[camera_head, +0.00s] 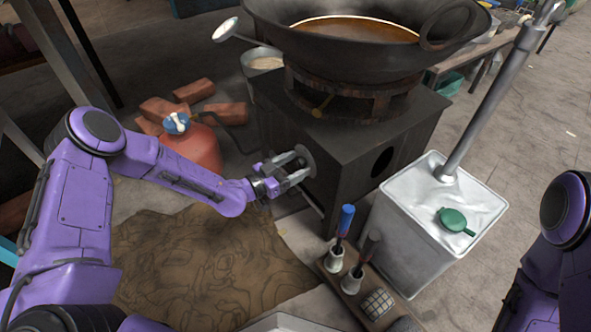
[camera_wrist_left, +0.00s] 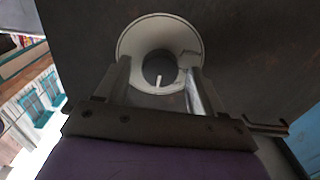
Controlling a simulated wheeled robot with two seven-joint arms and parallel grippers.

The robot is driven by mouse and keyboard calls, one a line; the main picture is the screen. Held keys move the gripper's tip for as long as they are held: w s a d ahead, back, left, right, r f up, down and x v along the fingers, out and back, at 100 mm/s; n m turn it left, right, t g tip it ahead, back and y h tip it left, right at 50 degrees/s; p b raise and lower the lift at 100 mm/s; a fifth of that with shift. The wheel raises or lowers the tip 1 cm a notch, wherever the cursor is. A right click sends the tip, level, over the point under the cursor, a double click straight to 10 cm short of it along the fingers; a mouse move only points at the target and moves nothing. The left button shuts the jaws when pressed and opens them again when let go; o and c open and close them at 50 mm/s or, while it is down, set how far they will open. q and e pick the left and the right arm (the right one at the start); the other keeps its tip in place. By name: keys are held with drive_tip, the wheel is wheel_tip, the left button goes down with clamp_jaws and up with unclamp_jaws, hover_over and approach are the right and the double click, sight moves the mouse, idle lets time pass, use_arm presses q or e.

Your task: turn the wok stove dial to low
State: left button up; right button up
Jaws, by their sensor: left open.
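The wok stove is a dark box (camera_head: 345,165) with a large wok (camera_head: 350,50) of brown liquid on top. Its dial shows in the left wrist view as a dark round knob (camera_wrist_left: 159,68) with a white mark, inside a pale ring (camera_wrist_left: 133,47). The mark points downward in that view. My left gripper (camera_head: 303,163) is open at the stove's left-facing side. In the left wrist view its two fingers (camera_wrist_left: 160,80) stand either side of the knob; I cannot tell whether they touch it. My right arm shows at the right edge, its gripper out of view.
A red gas cylinder (camera_head: 195,150) and loose bricks (camera_head: 195,91) stand left of the stove. A white container (camera_head: 405,245) with a green lid stands to its right. A wooden rack (camera_head: 335,275) holds blue- and black-handled tools. A brown mat (camera_head: 190,265) lies in front.

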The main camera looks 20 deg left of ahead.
use_arm(q)
drive_tip(key=shift+w+d, duration=0.2)
drive_tip(key=shift+w, duration=0.05)
drive_tip(key=c, duration=1)
use_arm(e)
drive_tip(key=shift+w+d+f, duration=0.1)
drive_tip(key=shift+w+d, duration=0.05)
use_arm(q)
drive_tip(key=shift+n, duration=0.3)
drive_tip(key=n+p, duration=0.1)
drive_tip(key=n, duration=0.3)
drive_tip(key=shift+p, duration=0.3)
drive_tip(key=shift+n, duration=0.4)
drive_tip(key=shift+a+n+p, duration=0.1)
drive_tip(key=shift+n+p, duration=0.3)
drive_tip(key=shift+n, duration=0.7)
use_arm(e)
drive_tip(key=shift+s+a+r+m+y, duration=0.15)
drive_tip(key=shift+s+a+r, duration=0.05)
drive_tip(key=shift+a+r, duration=0.4)
drive_tip(key=shift+s+a+r+m+y, duration=0.2)
drive_tip(key=shift+a+r, duration=0.2)
drive_tip(key=shift+r, duration=0.25)
use_arm(q)
drive_tip(key=shift+f, duration=0.1)
